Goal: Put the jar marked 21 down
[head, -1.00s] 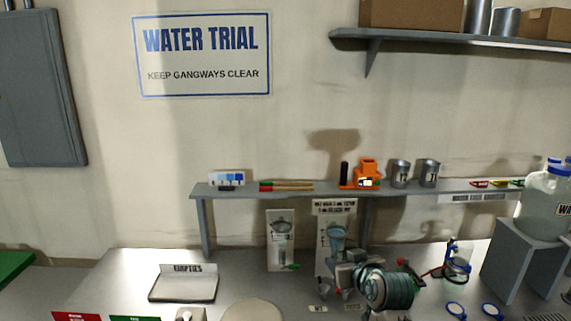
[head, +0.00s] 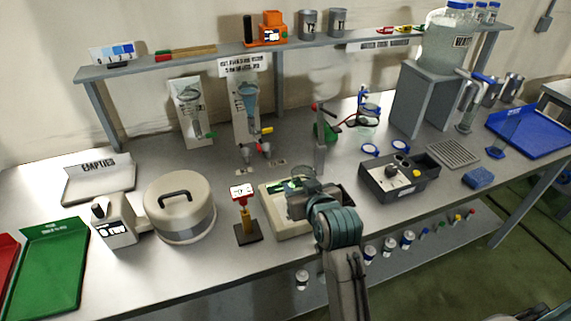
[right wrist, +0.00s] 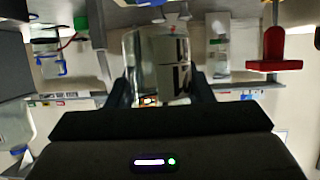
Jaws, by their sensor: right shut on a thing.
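My right gripper (head: 312,198) is over the cream square tray-like stand (head: 275,226) in the middle of the bench. In the right wrist view it is shut around a clear glass jar (right wrist: 143,62) with a pale label and dark marks (right wrist: 174,78); I cannot read the number. In the head view only the jar's clear upper part (head: 303,174) shows past the gripper, and the arm hides its lower part. I cannot tell whether the jar touches the stand. My left gripper is not in view.
A red-and-white sign on a post (head: 242,205) stands just left of the stand. Left of it is a round lidded pot (head: 180,215). A dark box with holes (head: 385,185) is to the right, with a drain grid (head: 454,153) beyond. Glassware stands behind. Bare bench lies at front left.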

